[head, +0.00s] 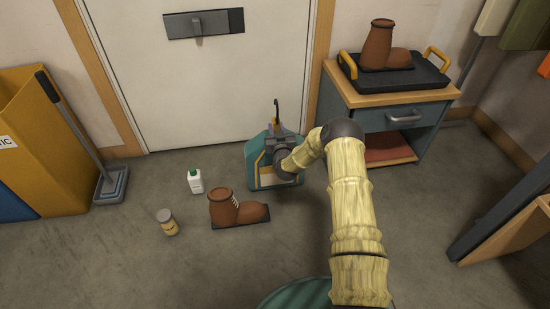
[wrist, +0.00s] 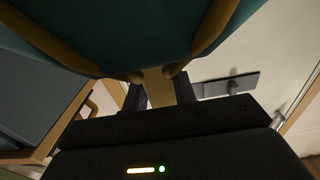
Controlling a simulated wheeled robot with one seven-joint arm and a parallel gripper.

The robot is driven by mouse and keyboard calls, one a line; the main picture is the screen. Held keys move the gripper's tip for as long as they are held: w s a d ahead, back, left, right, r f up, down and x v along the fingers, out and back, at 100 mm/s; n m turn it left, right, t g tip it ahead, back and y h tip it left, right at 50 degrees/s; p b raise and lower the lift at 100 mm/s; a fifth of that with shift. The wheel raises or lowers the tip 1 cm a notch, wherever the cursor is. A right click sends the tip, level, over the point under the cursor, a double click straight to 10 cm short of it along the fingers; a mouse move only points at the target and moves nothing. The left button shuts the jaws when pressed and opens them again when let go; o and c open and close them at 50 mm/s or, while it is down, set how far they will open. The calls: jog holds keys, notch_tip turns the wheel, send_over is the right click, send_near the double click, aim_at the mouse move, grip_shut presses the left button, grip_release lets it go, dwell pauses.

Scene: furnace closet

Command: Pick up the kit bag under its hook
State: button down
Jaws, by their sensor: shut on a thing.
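The kit bag (head: 257,172) is teal with tan trim and is in front of the white door, partly hidden by my arm. I cannot tell whether its base touches the floor. A thin dark hook-shaped piece (head: 277,112) rises above it. In the wrist view the teal bag (wrist: 120,30) fills the top, with tan straps running down to a pale tan piece between my fingers. My gripper (wrist: 160,92) is shut on that part of the bag.
A drawer cabinet (head: 385,118) with a tray and another boot is to the right. A yellow bin (head: 45,130) stands left.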

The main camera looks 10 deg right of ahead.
aim_at(277, 104)
jog(key=shift+r+p, duration=1.95)
jog(key=shift+r, duration=0.95)
jog(key=shift+r+p, duration=2.3)
jog(key=shift+r, duration=1.25)
jog(key=shift+s+f+p, duration=0.35)
jog(key=shift+s+f, duration=0.05)
jog(key=shift+s, duration=0.3)
jog(key=s+f+p, duration=0.1)
jog(key=s+p, duration=0.7)
jog(key=s, duration=1.2)
notch_tip(277, 104, up, 38)
jog(key=p, duration=3.7)
jog(key=shift+w+f+p, duration=0.25)
jog(key=shift+w+p, duration=0.05)
jog(key=shift+p, duration=0.05)
jog(key=shift+f, duration=0.1)
